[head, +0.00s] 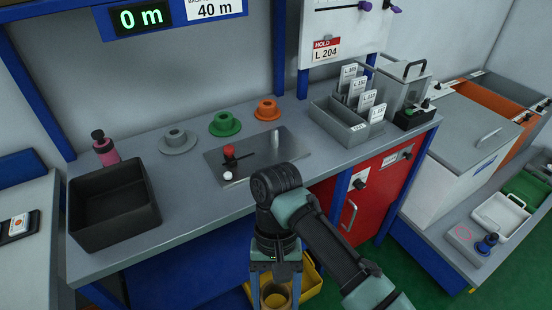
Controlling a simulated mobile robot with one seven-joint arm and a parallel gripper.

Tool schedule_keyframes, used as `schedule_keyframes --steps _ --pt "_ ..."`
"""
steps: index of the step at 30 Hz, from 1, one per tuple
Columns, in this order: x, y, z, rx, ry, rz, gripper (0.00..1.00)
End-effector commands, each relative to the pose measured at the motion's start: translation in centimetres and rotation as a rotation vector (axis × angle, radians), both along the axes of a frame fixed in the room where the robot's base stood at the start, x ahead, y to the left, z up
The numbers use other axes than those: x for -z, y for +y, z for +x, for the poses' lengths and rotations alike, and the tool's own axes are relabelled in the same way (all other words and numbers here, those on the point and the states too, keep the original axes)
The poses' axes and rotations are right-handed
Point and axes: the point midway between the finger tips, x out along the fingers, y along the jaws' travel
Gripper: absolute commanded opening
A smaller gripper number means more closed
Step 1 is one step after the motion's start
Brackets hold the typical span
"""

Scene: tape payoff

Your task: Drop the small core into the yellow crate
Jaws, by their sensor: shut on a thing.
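My gripper (276,288) points down at the bottom middle of the head view, in front of the bench. It is shut on the small core (275,298), a tan ring between its fingers, cut off by the lower picture edge. The yellow crate (314,283) is low down, behind and to the right of my gripper. My gripper and arm hide much of it. The core overlaps the crate in the picture; I cannot tell its height above it or whether it is within the walls.
The bench holds a black bin (112,212), a pink bottle (105,150), grey (178,142), green (225,124) and orange (267,110) flanged hubs, and a metal plate (262,158) with a red knob. A grey card box (340,122) stands at the right. A red cabinet (376,192) is below.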

Motion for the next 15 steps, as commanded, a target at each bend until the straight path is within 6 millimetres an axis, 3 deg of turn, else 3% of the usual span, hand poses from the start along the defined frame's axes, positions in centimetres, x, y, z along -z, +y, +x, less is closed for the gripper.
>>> schedule_keyframes --steps 1,6,10,15 --pt "-2.6 0.0 0.0 0.0 0.0 0.0 0.18" --pt "-6.2 0.0 0.0 0.0 0.0 0.0 0.18" --pt "-7.5 0.0 0.0 0.0 0.0 0.0 0.18" --pt "-7.7 0.0 0.0 0.0 0.0 0.0 0.18"
